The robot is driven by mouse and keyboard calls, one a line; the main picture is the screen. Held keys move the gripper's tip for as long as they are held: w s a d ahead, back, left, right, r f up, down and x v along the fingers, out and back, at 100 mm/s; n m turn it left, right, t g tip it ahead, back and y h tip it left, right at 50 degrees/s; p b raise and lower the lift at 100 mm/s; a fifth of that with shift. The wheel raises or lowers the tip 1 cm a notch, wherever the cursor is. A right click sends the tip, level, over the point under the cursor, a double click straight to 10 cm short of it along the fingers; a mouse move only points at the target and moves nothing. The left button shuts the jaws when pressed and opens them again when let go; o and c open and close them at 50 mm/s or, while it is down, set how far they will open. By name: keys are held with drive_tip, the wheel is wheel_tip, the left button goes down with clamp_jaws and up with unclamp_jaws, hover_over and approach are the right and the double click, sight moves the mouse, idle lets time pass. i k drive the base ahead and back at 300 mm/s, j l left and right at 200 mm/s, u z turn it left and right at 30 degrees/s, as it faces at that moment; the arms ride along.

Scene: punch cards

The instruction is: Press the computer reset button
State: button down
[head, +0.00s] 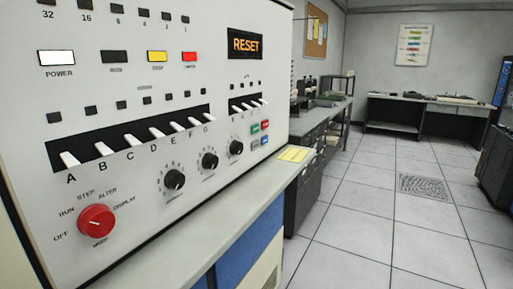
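A dark rectangular panel with the word RESET in orange letters (245,43) is at the upper right of the white computer console face (215,85) in the head view. I cannot tell whether it is a button or only a display. Lower on the same face is a cluster of small buttons: green (255,127), red (265,124), grey and blue (264,140). Their labels are too small to read. My gripper is not in view.
The console also has white lever switches A to G (131,140), black knobs (174,180), a red mode dial (96,221) and a white POWER button (56,58). A ledge (215,230) juts out below, with a yellow note (293,154). Floor to the right is mostly clear.

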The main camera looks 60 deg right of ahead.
sight(254, 145)
drive_tip(key=i+l, duration=0.25)
drive_tip(key=i, duration=0.15)
drive_tip(key=z, duration=1.75)
